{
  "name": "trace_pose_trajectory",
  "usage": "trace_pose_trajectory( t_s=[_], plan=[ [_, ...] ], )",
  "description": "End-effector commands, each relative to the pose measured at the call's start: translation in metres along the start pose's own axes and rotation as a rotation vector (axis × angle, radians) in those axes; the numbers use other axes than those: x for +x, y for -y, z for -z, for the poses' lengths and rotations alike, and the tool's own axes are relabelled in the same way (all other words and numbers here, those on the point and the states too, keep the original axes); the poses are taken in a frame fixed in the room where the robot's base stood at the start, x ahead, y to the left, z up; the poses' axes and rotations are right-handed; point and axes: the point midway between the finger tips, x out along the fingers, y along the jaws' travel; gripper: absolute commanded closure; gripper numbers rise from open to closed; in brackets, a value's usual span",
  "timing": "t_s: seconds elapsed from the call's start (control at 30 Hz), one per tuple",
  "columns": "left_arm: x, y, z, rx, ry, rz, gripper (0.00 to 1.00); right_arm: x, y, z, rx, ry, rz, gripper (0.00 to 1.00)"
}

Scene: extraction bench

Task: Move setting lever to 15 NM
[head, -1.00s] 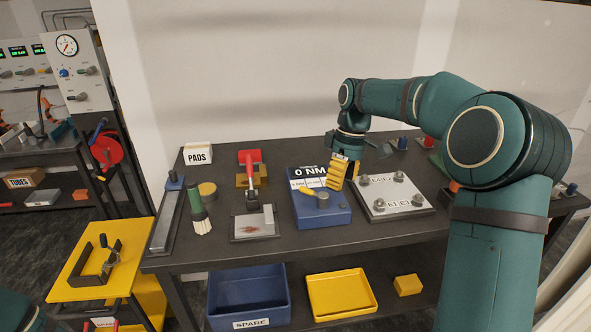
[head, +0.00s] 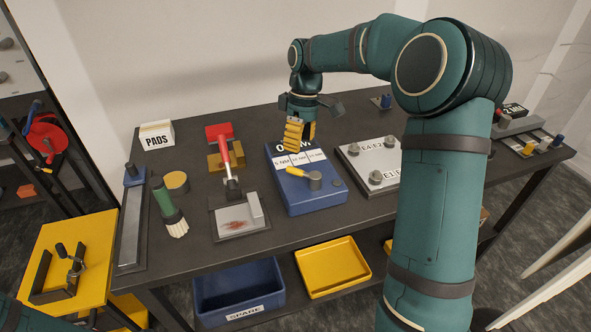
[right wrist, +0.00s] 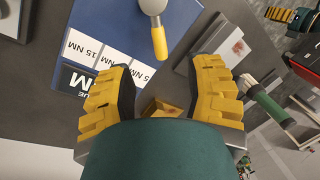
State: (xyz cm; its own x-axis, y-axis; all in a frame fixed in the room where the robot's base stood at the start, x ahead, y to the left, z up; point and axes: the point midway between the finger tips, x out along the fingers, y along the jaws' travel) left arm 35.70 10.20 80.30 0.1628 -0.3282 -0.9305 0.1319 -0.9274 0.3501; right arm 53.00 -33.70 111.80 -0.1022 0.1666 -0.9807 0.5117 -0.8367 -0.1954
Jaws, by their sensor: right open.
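The blue setting box (head: 310,198) stands on the bench, with a torque readout at its back partly hidden by my right gripper. Its lever (head: 297,171) has a yellow handle on a grey hub and points left, towards the 5 NM end of the white label strip. In the right wrist view the yellow handle (right wrist: 159,42) lies ahead of the fingers, apart from them, and the 15 NM label (right wrist: 86,48) is at the left. My right gripper (right wrist: 162,95) is open and empty above the box's back. Part of my left gripper (right wrist: 280,14) shows at the wrist view's top right.
A white plate with grey knobs (head: 353,162) stands right of the box. Blue (head: 238,293) and yellow (head: 330,268) bins sit below.

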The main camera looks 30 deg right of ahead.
Motion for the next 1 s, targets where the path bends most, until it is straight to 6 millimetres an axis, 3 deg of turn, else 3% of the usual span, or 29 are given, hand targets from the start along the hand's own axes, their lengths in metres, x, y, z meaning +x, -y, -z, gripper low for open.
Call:
trace_pose_trajectory(
  t_s=[0.2,0.4,0.87,0.97,1.0],
  plan=[
    [0.008,0.003,-0.004,0.002,0.007,-0.001,0.53,0.044,0.000,0.000,0.000,0.003,0.002,0.48],
    [0.011,0.004,-0.006,0.003,0.012,-0.001,0.53,0.070,0.000,0.000,-0.001,0.001,0.000,0.48],
    [0.012,0.005,-0.006,0.004,0.013,-0.001,0.53,0.080,0.000,0.000,-0.001,0.000,-0.001,0.48],
    [0.012,0.005,-0.006,0.004,0.013,-0.001,0.53,0.080,0.000,0.000,-0.001,0.000,0.000,0.77],
    [0.012,0.005,-0.006,0.004,0.013,-0.001,0.53,0.080,0.000,0.000,-0.001,0.000,0.000,0.91]
  ],
)
